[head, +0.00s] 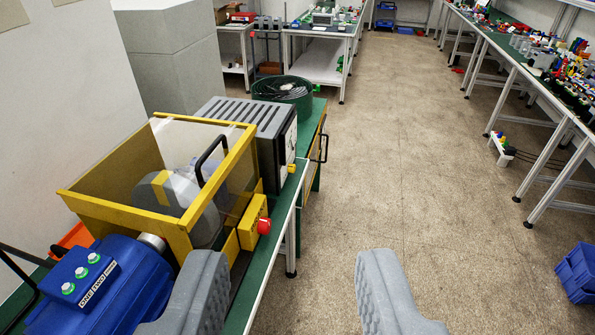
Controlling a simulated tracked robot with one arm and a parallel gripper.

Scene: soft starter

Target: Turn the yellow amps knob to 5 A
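My gripper (290,262) is open and empty. Its two grey ridged fingers stand wide apart at the bottom of the head view. A grey vented box (245,123) stands on the green bench beyond the fingers. Its right-hand face, seen at a steep angle, carries a white meter (291,140). A small yellow part (291,168) sticks out low on that face and may be the amps knob. Its pointer and any scale are too small to read. My gripper is nearer than the box and apart from it.
On the same bench (279,228), a yellow-framed guard (190,243) with a red button (264,226) and a blue motor (122,290) stand nearer. A green round fan (284,90) is behind the box. The floor (405,160) right of the bench is clear. A blue crate (577,272) lies far right.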

